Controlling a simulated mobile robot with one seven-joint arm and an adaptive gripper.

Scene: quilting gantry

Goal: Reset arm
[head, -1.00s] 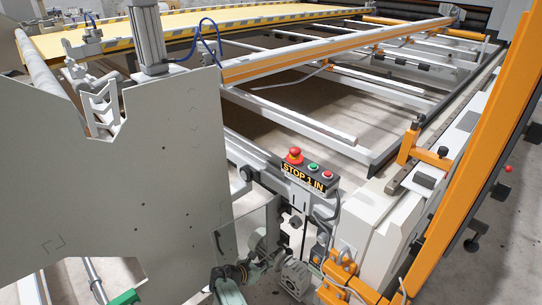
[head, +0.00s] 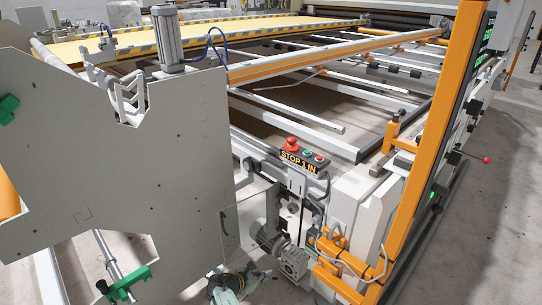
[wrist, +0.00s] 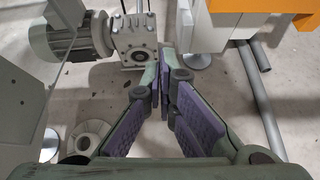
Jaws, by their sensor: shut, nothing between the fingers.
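My gripper (wrist: 165,82) shows in the wrist view with its purple-padded fingers drawn together at the tips and nothing between them. It points toward a grey gearbox (wrist: 135,42) with a motor (wrist: 72,38) at its left. In the head view my gripper (head: 232,284) is low at the bottom middle, partly cut off by the frame edge. It is just left of the motor and gearbox (head: 288,260), below a clear guard panel. How far it is from the gearbox I cannot tell.
A large grey side plate (head: 130,170) stands at the left. A control box (head: 303,158) with a red stop button is above the gearbox. An orange post (head: 425,150) and white frame (head: 350,205) stand at the right. Bare floor (head: 490,220) lies beyond the post.

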